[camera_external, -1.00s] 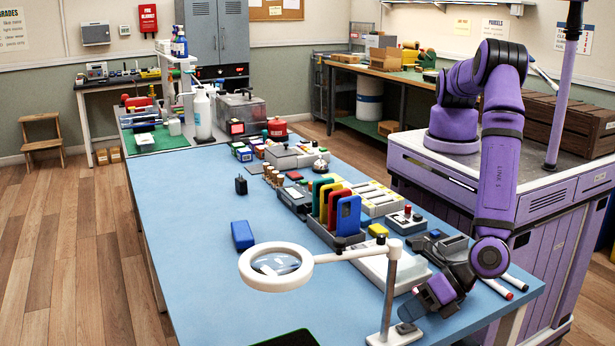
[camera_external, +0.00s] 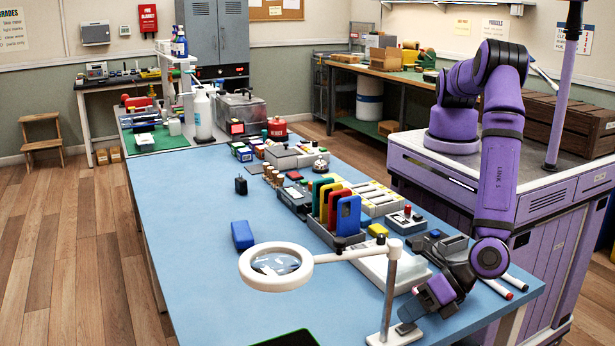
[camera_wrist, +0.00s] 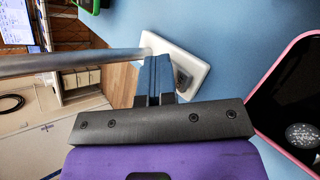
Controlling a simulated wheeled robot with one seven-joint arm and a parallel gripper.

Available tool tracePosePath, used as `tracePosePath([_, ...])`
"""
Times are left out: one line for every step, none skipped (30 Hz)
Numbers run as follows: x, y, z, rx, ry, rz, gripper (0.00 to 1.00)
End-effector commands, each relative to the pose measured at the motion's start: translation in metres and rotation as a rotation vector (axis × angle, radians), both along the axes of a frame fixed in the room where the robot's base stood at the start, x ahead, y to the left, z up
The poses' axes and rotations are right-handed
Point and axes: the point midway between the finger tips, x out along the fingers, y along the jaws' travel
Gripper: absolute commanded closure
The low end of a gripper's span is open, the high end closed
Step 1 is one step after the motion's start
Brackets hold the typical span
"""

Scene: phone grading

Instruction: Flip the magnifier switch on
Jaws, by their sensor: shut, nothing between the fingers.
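The magnifier (camera_external: 276,267) has a white ring with a clear lens on a jointed arm and metal post (camera_external: 389,295). Its white base (camera_external: 386,339) stands at the table's near edge. A small grey switch (camera_external: 405,329) sits on the base; it shows partly in the wrist view (camera_wrist: 181,78), beside my fingers. Which way it is set is too small to tell. My gripper (camera_external: 408,312) is shut and empty, pointing down just above the switch end of the base. In the wrist view its fingers (camera_wrist: 155,78) overlap the base; contact with the switch cannot be told.
The post (camera_wrist: 70,63) runs close beside my fingers in the wrist view. A dark pink-rimmed panel (camera_wrist: 290,95) lies to the right there. A rack of coloured phones (camera_external: 335,208) and a blue block (camera_external: 242,235) are farther back. The table's left side is mostly clear.

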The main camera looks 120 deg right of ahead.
Motion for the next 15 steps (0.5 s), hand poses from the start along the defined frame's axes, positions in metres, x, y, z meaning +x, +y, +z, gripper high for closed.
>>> tracePosePath([-0.0013, 0.0007, 0.0016, 0.000, 0.001, 0.001, 1.00])
tracePosePath([-0.0015, 0.0007, 0.0028, 0.000, 0.001, 0.001, 1.00])
tracePosePath([-0.0017, 0.0006, 0.0044, 0.000, 0.001, 0.001, 1.00])
tracePosePath([-0.0020, 0.0005, 0.0056, 0.000, 0.001, 0.001, 1.00])
tracePosePath([-0.0021, 0.0005, 0.0068, 0.000, 0.001, 0.001, 1.00])
tracePosePath([-0.0024, 0.0005, 0.0078, -0.001, 0.000, 0.001, 1.00])
tracePosePath([-0.0024, 0.0005, 0.0084, -0.001, 0.000, 0.001, 1.00])
tracePosePath([-0.0024, 0.0004, 0.0085, -0.001, 0.000, 0.001, 1.00])
tracePosePath([-0.0023, 0.0004, 0.0087, 0.000, 0.000, 0.000, 1.00])
tracePosePath([-0.0023, 0.0004, 0.0087, 0.000, 0.000, 0.000, 1.00])
tracePosePath([-0.0022, 0.0004, 0.0086, 0.000, 0.000, 0.000, 1.00])
tracePosePath([-0.0021, 0.0004, 0.0087, 0.000, 0.000, 0.000, 1.00])
tracePosePath([-0.0021, 0.0004, 0.0087, 0.000, 0.000, 0.000, 1.00])
tracePosePath([-0.0021, 0.0005, 0.0087, 0.000, 0.000, 0.000, 1.00])
tracePosePath([-0.0020, 0.0005, 0.0089, 0.000, 0.000, 0.000, 1.00])
